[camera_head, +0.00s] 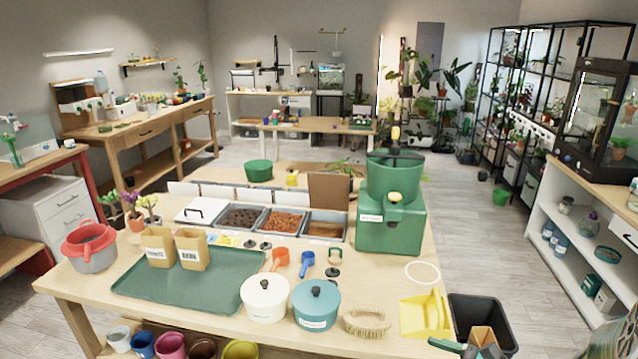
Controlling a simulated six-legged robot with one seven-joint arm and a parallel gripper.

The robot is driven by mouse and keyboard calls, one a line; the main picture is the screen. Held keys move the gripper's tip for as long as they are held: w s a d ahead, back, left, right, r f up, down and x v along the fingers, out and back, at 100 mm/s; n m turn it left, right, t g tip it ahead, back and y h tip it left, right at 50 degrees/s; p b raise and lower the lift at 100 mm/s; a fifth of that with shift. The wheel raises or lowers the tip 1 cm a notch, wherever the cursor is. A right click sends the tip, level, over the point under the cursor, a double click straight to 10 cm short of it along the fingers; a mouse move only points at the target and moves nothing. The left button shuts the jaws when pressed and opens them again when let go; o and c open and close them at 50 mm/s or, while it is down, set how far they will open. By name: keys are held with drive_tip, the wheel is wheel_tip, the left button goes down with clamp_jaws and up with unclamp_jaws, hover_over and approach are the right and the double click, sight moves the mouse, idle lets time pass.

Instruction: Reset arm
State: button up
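The task names only my arm. I cannot make out my arm or my gripper for sure in the head view, so its pose and whether it holds anything do not show. A grey, green and orange shape (485,344) is cut by the bottom edge at the black bin (496,308); I cannot tell what it is.
The wooden table (75,285) ahead is crowded. It carries a green tray (135,283) with two paper bags, a white pot (265,300), a blue pot (316,306), a brush (367,322) and a green machine (390,233). Shelves (590,250) stand right; floor (470,220) shows between.

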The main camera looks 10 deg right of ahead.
drive_tip(key=s+a+r+n+g+h, duration=0.2)
drive_tip(key=s+a+n+g, duration=0.15)
drive_tip(key=a+n, duration=0.3)
drive_tip(key=s+a+r+n+g+h, duration=0.1)
drive_tip(key=s+a+r+n+g, duration=0.1)
drive_tip(key=a+n+g, duration=0.45)
wheel_tip(320, 180, up, 9)
drive_tip(key=s+d+n+t+h, duration=0.1)
drive_tip(key=n+t+h, duration=0.3)
drive_tip(key=n, duration=0.7)
drive_tip(key=shift+s+d+r+n+t+h, duration=0.15)
drive_tip(key=shift+s+d+n+t+h, duration=0.2)
drive_tip(key=shift+s+h, duration=0.65)
drive_tip(key=shift+w+a, duration=0.1)
drive_tip(key=shift+w, duration=0.1)
drive_tip(key=shift+c, duration=0.2)
